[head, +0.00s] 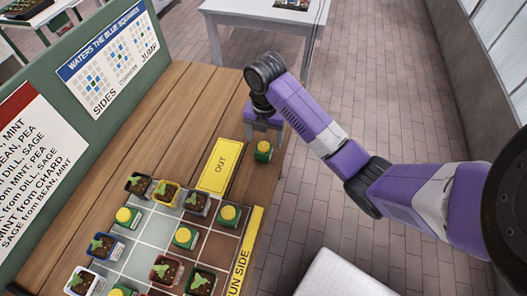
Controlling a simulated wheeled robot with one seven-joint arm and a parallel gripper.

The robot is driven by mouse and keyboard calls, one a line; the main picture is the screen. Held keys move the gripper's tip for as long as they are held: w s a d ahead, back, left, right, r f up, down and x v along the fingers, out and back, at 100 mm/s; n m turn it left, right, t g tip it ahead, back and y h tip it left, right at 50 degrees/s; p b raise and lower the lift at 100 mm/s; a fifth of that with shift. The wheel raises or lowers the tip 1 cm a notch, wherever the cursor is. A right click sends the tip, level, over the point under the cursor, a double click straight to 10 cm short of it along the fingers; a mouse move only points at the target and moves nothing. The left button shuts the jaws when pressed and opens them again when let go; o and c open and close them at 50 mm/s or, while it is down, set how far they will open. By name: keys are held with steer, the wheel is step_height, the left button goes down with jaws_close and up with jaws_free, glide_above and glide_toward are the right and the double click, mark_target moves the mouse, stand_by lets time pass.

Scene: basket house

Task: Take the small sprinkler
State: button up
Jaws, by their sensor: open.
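Several small sprinklers, green with round yellow tops, are on the wooden table. One sprinkler (263,151) stands alone near the table's right edge, beside the yellow OUT mat (220,164). Others stand on the tiled board: one at its upper left (128,216), one at its right (228,215), one near its middle (186,237) and one at the bottom (121,291). My gripper (264,134) is open and points down just behind the lone sprinkler in the picture. Its fingers look empty. I cannot tell its height above the table.
Potted seedlings (139,184) share the tiled board (152,228) with the sprinklers. A green panel (115,127) with a sprinkler chart (112,57) and a plant list (38,165) stands along the left. The table's far part (190,90) is clear. A white table (262,12) stands beyond.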

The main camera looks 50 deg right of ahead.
mark_target(264, 146)
steer(key=shift+a+f+p, duration=0.15)
steer(key=shift+f+p, duration=0.1)
steer(key=shift+f, duration=0.95)
steer(key=shift+a+f+p, duration=0.15)
steer(key=shift+f+p, duration=0.1)
steer(key=shift+f, duration=0.9)
steer(key=c, duration=1.6)
